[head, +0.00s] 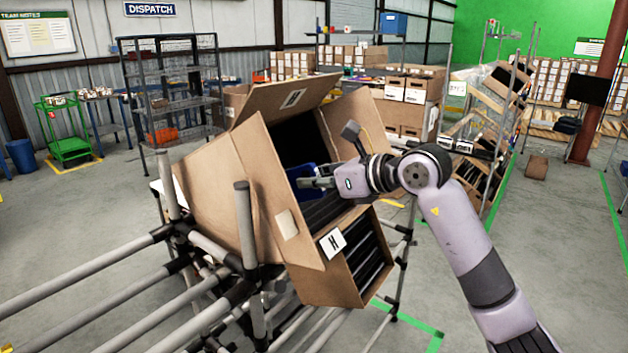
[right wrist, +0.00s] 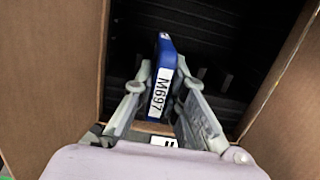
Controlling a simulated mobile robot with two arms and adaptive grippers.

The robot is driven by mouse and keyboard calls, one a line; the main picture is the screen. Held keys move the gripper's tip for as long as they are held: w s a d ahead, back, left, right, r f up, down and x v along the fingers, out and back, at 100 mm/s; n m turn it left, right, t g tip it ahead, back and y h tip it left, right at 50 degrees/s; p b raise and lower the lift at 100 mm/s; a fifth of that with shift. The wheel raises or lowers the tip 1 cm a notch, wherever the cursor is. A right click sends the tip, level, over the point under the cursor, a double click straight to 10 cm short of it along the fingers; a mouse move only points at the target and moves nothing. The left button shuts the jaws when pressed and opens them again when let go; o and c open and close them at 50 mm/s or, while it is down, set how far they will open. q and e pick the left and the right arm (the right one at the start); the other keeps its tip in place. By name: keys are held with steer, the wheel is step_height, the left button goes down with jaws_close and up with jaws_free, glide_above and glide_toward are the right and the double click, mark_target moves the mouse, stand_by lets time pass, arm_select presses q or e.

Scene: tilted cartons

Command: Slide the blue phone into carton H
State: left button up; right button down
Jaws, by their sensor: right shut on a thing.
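Carton H (head: 322,279) is a tilted brown carton with open flaps and a white label marked H on its front. Dark slots show inside it. My right gripper (head: 312,183) reaches into the carton's opening from the right. It is shut on the blue phone (head: 307,178), which is partly hidden by the fingers. In the right wrist view the phone (right wrist: 165,62) stands between both fingers (right wrist: 158,95), with a white label reading M697 along its edge. The dark carton interior lies beyond it. I cannot tell whether the phone touches a slot. My left gripper is not in view.
The carton rests on a rack of grey pipes (head: 245,250) with black joints; upright pipes stand close at its left. Open flaps (head: 285,98) rise around the opening. Another rack with tilted cartons (head: 485,150) stands to the right.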

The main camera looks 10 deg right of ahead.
steer(key=shift+w+a, duration=0.1)
steer(key=shift+w, duration=0.05)
steer(key=shift+f+x, duration=0.2)
steer(key=shift+x, duration=1)
stand_by(0.3)
steer(key=shift+f+b+x, duration=0.3)
steer(key=shift+b+x, duration=0.15)
steer(key=shift+x, duration=0.9)
steer(key=shift+f+b+x, duration=0.25)
steer(key=shift+b+x, duration=0.15)
steer(key=shift+x, duration=0.95)
steer(key=shift+w+a+f, duration=0.25)
steer(key=shift+f, duration=0.05)
stand_by(0.5)
stand_by(0.4)
steer(key=c, duration=1.7)
jaws_free()
steer(key=shift+o, duration=0.8)
steer(key=shift+w+f, duration=0.1)
